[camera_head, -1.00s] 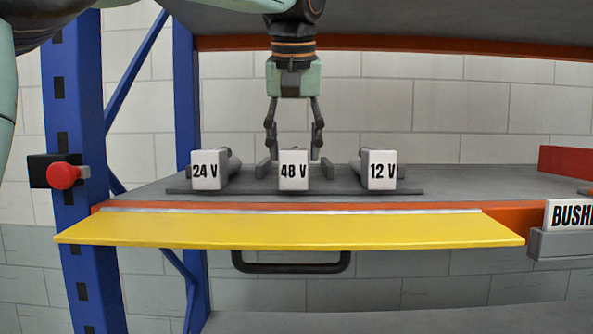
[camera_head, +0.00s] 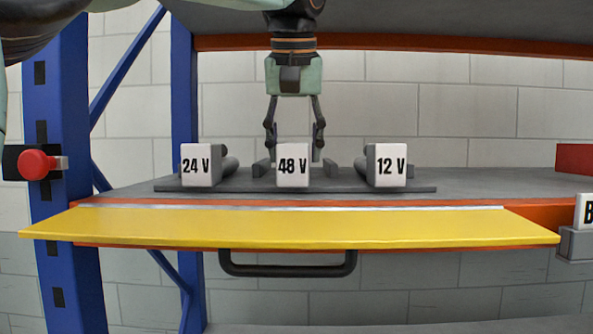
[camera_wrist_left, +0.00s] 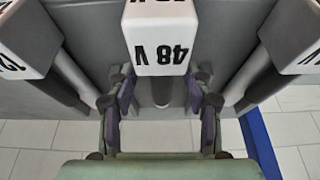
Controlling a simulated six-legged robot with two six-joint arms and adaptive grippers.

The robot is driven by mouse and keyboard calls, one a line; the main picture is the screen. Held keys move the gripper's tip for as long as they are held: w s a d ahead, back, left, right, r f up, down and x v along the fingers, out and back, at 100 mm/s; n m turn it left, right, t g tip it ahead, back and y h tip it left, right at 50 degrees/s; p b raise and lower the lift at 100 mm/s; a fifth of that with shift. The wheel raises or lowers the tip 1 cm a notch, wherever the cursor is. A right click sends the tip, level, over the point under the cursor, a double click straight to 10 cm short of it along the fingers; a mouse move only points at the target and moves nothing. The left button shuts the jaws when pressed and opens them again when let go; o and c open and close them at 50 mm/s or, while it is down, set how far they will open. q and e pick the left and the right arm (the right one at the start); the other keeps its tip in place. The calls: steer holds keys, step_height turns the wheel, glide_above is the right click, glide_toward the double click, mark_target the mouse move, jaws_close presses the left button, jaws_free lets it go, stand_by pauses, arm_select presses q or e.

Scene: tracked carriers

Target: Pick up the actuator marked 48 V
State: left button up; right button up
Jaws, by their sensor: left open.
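The actuator marked 48 V (camera_head: 292,165) lies in the middle of a dark tray (camera_head: 337,184) on the shelf, its white labelled end facing me. In the left wrist view its label (camera_wrist_left: 160,45) appears upside down, with its dark rod running between my fingers. My left gripper (camera_head: 294,158) comes down from above behind that label. It is open, with one finger on each side of the 48 V rod (camera_wrist_left: 163,92). I cannot tell whether the fingers touch it. The 24 V actuator (camera_head: 196,165) lies to its left and the 12 V actuator (camera_head: 387,165) to its right. My right gripper is not in view.
A yellow flap (camera_head: 290,226) with a dark handle (camera_head: 288,265) fronts the shelf. A blue post with a red button (camera_head: 37,165) stands at left. An upper shelf (camera_head: 400,30) hangs above. A red block (camera_head: 573,158) sits at far right.

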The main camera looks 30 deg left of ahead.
arm_select(q)
steer(key=shift+s+d+r, duration=0.1)
steer(key=shift+s+r, duration=0.05)
steer(key=shift+s, duration=0.05)
steer(key=shift+c, duration=0.5)
jaws_close()
